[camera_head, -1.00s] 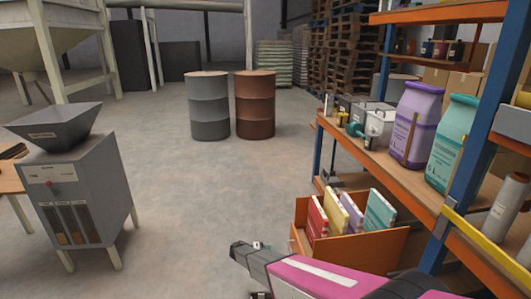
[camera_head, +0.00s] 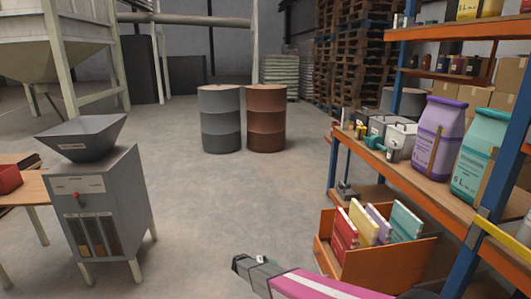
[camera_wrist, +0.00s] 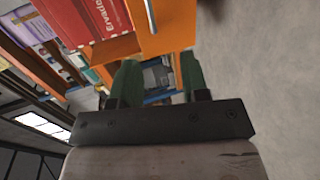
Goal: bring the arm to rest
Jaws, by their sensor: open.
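My arm, with a pink and white link, shows at the bottom of the head view. Its dark end reaches left, in front of the orange box, and the fingers are not clearly seen there. In the wrist view my gripper (camera_wrist: 158,75) is open, with two green fingers apart and nothing between them. Beyond the fingers the wrist view shows the shelf and a red packet (camera_wrist: 90,20) in an orange box.
A shelf rack (camera_head: 400,180) with purple (camera_head: 439,140) and teal (camera_head: 480,160) sacks stands right. An orange box (camera_head: 385,262) with several packets is below it. A grey filler machine (camera_head: 100,205) stands left. Two drums, grey (camera_head: 220,120) and brown (camera_head: 266,120), stand behind. The middle floor is clear.

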